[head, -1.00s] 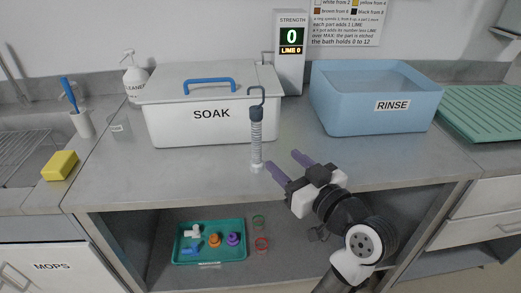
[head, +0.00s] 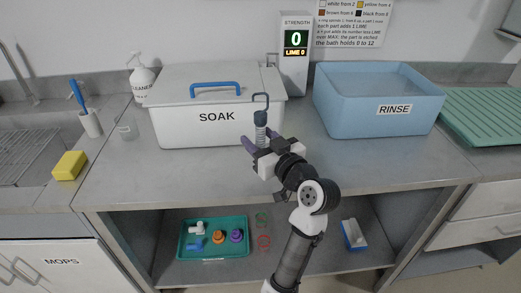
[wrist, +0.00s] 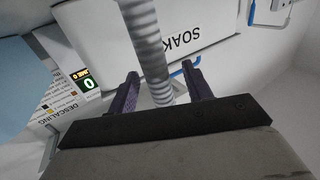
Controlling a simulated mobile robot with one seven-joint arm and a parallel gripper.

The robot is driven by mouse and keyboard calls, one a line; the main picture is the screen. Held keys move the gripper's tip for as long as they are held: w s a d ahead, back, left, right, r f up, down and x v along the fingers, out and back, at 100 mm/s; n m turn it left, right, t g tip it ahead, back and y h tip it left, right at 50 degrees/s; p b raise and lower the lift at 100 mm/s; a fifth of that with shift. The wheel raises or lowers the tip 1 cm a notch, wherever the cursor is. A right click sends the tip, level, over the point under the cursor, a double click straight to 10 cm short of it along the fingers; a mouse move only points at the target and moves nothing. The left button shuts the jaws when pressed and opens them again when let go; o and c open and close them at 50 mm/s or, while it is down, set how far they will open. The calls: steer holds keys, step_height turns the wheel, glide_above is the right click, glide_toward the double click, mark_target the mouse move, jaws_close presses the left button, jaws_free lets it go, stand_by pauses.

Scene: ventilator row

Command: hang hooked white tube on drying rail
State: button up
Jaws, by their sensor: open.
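The hooked white tube (head: 261,133) stands upright on the counter in front of the SOAK bath. It is ribbed, with a dark cap and a dark hook on top. My gripper (head: 260,144) is open at its lower part, which the fingers and wrist partly hide. In the wrist view the tube (wrist: 146,38) runs between the two purple fingers (wrist: 160,78), with gaps showing on both sides. I cannot make out a drying rail in either view.
The lidded white SOAK bath (head: 180,125) is close behind the tube. The blue RINSE tub (head: 350,118) and the strength display (head: 295,70) stand at the back. A teal tray (head: 212,256) of small parts is on the shelf below. The counter's left front is clear.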

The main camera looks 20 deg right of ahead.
steer(key=shift+c, duration=0.4)
steer(key=c, duration=1)
jaws_close()
steer(key=shift+r, duration=0.1)
